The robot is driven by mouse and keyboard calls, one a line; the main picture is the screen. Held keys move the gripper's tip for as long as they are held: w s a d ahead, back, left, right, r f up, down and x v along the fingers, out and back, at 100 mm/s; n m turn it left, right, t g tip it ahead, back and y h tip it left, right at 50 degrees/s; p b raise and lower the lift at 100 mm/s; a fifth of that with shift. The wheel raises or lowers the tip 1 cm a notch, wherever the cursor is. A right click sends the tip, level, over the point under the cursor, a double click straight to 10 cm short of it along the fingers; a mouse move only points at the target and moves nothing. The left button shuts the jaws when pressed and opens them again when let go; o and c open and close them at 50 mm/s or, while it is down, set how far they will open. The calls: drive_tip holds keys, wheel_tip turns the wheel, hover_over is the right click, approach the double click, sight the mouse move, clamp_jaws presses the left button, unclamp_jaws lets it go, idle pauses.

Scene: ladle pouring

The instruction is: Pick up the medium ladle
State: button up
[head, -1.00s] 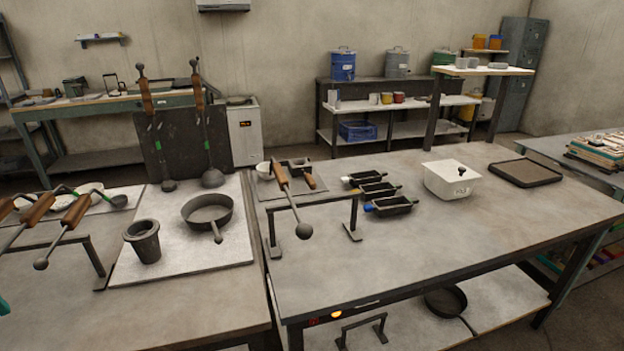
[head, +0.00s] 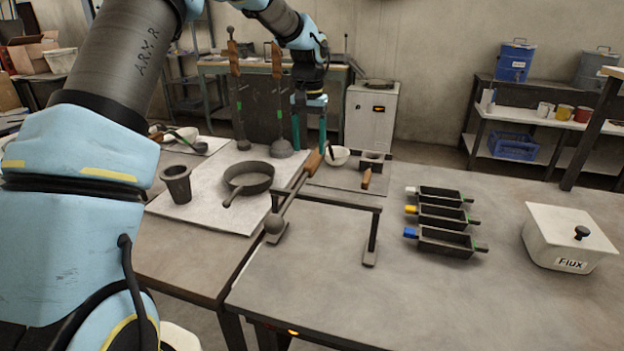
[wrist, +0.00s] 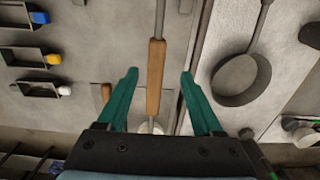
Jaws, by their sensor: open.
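A ladle with a wooden handle (head: 313,163) and a dark round end (head: 275,223) lies slanted across a metal rack (head: 345,203) near the table edge. My gripper (head: 309,126) is open and empty, pointing down near the handle end. In the wrist view the handle (wrist: 156,80) runs between the two teal fingers (wrist: 159,74), and neither finger touches it. How far above it they are is hard to tell. Two more ladles (head: 237,95) (head: 280,105) stand at the dark board behind. No label shows which ladle is the medium one.
A pan (head: 248,178) and a dark cup (head: 176,184) stand on the white sheet left of the rack. Several moulds (head: 445,240) and a white Flux box (head: 565,240) stand to the right. A small white bowl (head: 338,155) is behind the handle. The front tabletop is clear.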

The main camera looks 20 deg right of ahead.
sight(311, 161)
drive_tip(key=f+p, duration=0.1)
drive_tip(key=f, duration=0.4)
drive_tip(key=shift+d, duration=0.2)
drive_tip(key=shift+d+f+p, duration=0.2)
drive_tip(key=shift+f+p, duration=1.35)
drive_tip(key=shift+f, duration=1.05)
clamp_jaws()
drive_tip(key=shift+w+d+r, duration=0.1)
